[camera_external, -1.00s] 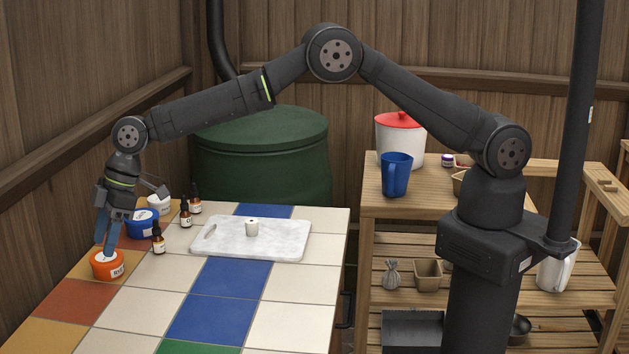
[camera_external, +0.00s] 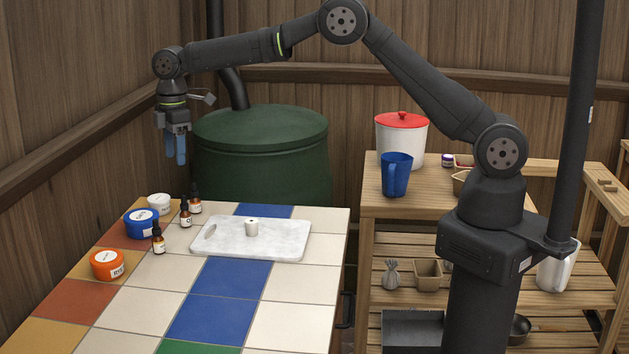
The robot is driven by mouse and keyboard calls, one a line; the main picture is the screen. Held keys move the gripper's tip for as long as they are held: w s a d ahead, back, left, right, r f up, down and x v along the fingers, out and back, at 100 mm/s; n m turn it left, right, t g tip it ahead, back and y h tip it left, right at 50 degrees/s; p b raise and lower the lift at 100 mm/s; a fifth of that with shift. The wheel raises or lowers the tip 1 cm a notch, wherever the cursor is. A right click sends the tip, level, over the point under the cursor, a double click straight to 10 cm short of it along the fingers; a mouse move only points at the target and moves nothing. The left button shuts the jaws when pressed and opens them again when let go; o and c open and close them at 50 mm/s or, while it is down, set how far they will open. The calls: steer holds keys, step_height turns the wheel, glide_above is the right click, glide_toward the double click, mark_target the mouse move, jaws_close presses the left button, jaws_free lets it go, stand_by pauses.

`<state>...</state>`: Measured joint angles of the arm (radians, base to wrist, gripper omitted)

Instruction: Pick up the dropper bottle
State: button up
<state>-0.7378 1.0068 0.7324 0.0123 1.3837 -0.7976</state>
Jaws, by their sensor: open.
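Several small amber dropper bottles with dark caps and pale labels stand upright on the tiled table. The front dropper bottle (camera_external: 158,241) is closest to the orange tub, another dropper bottle (camera_external: 186,213) stands behind it to the right, and a third dropper bottle (camera_external: 196,202) is farthest back. My gripper (camera_external: 176,158) is open and empty. It points down with blue fingers, well above the table and the bottles, touching none of them.
An orange tub (camera_external: 107,265), a blue tub (camera_external: 142,223) and a white tub (camera_external: 159,203) stand at the table's left. A white marble board (camera_external: 225,241) with a small white cylinder (camera_external: 251,226) lies right of the bottles. The front tiles are clear.

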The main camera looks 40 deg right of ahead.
mark_target(183, 204)
steer(key=f, duration=0.3)
steer(key=d+f, duration=0.1)
steer(key=f, duration=0.6)
steer(key=shift+w+d+f, duration=0.25)
steer(key=shift+w+f, duration=0.05)
steer(key=shift+f, duration=0.1)
steer(key=shift+a+f, duration=0.15)
steer(key=shift+f, duration=2.95)
steer(key=c, duration=1.1)
